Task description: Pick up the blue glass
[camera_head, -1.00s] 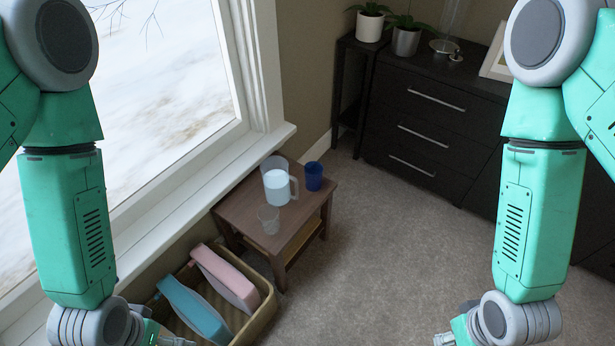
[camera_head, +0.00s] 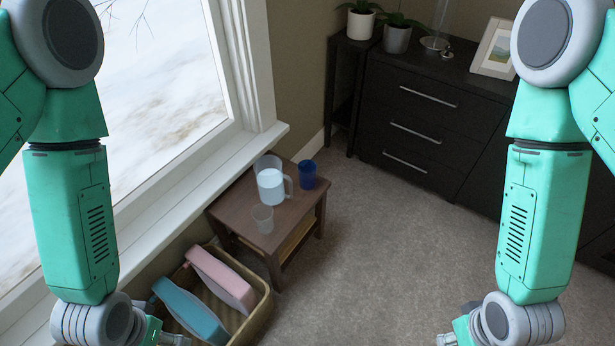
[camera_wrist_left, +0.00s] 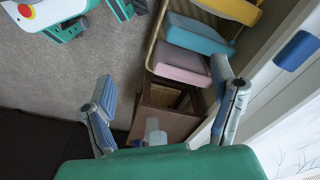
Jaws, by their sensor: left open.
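The blue glass (camera_head: 307,175) stands upright on the small brown side table (camera_head: 236,220), near its right back edge. A pale mug-shaped jug (camera_head: 271,186) stands just left of it, and a small clear glass (camera_head: 263,218) is nearer the front. My left gripper (camera_wrist_left: 163,78) is open and empty in the left wrist view, its two fingers spread apart above the floor and table area. In the head view only part of it shows low at the left, well short of the table. My right gripper (camera_head: 450,338) is cut by the bottom edge; its jaws are unclear.
A wicker basket (camera_head: 262,312) with pink and teal box-like items stands in front of the table. The window sill (camera_head: 190,195) runs along the left. A dark dresser (camera_head: 425,125) with plants on top is at the back right. Carpet (camera_head: 370,260) right of the table is clear.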

